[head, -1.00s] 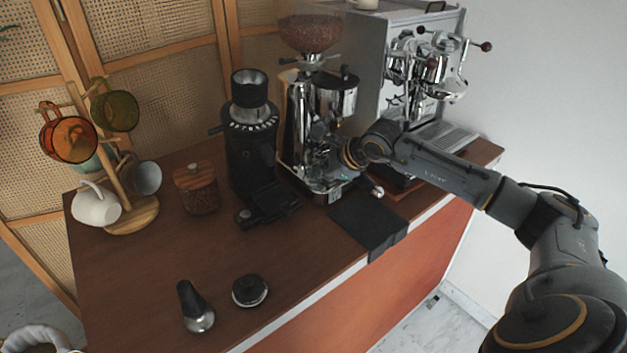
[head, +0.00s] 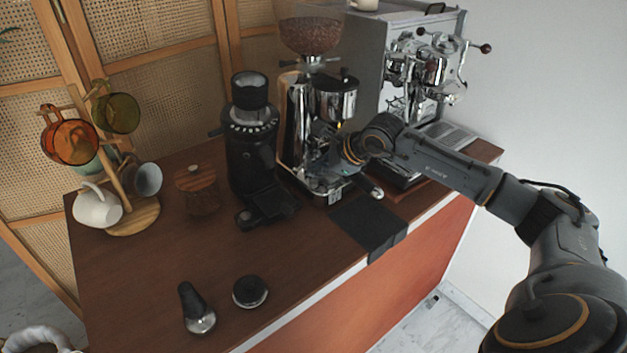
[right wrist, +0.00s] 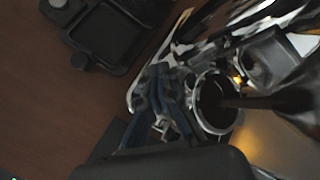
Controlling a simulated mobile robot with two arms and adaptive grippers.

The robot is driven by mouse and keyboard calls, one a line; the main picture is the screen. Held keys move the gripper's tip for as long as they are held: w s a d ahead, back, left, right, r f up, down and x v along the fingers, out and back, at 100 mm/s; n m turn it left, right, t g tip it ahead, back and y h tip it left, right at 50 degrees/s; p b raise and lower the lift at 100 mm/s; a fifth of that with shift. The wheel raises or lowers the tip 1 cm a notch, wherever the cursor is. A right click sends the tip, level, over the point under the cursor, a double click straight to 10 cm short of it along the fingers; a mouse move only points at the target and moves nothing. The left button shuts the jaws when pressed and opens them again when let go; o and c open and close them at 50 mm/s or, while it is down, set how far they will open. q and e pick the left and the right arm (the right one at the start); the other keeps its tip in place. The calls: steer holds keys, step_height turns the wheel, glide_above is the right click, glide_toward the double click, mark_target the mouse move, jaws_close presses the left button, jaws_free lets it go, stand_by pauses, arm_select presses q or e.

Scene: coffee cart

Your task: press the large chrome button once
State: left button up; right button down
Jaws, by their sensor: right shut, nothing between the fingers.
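The chrome grinder (head: 299,120), with a bean hopper (head: 309,34) on top, stands at the back centre of the cart, left of the espresso machine. I cannot make out the large chrome button; my right gripper and wrist cover part of the grinder's front. My right gripper (head: 326,150) is shut and empty, close against the grinder's lower front. In the right wrist view its dark fingers (right wrist: 164,105) are beside a round chrome rim (right wrist: 216,104); I cannot tell whether they touch. A small amber light (right wrist: 238,80) shows nearby. My left gripper is not in view.
The espresso machine (head: 367,75) stands behind my right forearm. A black grinder (head: 251,155) is close on the left. A black mat (head: 368,226) hangs over the front edge. A tamper (head: 195,308) and a round black-topped tool (head: 250,291) lie at front left.

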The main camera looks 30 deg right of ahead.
mark_target(317, 182)
steer(key=shift+r+p, duration=1.25)
steer(key=shift+r, duration=1.3)
steer(key=shift+f, duration=0.15)
